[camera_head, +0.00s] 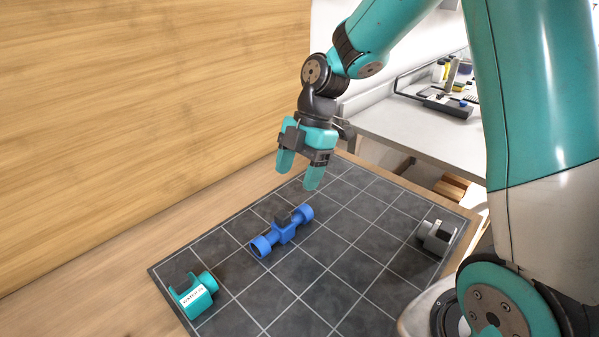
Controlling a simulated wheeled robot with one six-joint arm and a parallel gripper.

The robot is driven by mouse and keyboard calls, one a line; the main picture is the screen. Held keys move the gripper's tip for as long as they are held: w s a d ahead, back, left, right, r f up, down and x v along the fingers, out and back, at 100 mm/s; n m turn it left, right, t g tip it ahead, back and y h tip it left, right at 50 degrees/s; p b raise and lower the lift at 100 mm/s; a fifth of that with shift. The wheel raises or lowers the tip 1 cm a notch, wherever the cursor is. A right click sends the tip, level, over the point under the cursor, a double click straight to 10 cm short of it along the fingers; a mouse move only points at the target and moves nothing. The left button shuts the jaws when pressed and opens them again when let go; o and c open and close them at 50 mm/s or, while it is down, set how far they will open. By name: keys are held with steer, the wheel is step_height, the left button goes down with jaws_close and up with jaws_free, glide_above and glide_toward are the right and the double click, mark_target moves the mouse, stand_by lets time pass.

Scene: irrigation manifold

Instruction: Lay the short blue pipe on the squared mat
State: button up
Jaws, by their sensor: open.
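The short blue pipe (268,242) lies on the dark squared mat (330,285), left of the mat's middle. It has a wide collar at each end and a block at its middle with a dark piece on top. My gripper (299,178) hangs above the far part of the mat, fingers pointing down. It is open and empty, a little above and beyond the pipe's far end, apart from it.
A teal labelled part (193,296) sits at the mat's near left corner. A grey fitting (436,238) sits at its right edge. A wooden panel (130,110) rises on the left. A pale counter (420,130) with a tool rack (447,105) stands behind.

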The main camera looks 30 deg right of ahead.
steer(key=s+a+r+m, duration=0.4)
steer(key=s+m, duration=0.3)
steer(key=s, duration=0.3)
steer(key=s+a+r+m+t, duration=0.1)
steer(key=s+a+r+m, duration=0.3)
steer(key=s+m, duration=0.3)
steer(key=s+r, duration=0.1)
steer(key=s, duration=0.2)
steer(key=shift+a+m, duration=0.3)
steer(key=shift+a, duration=0.05)
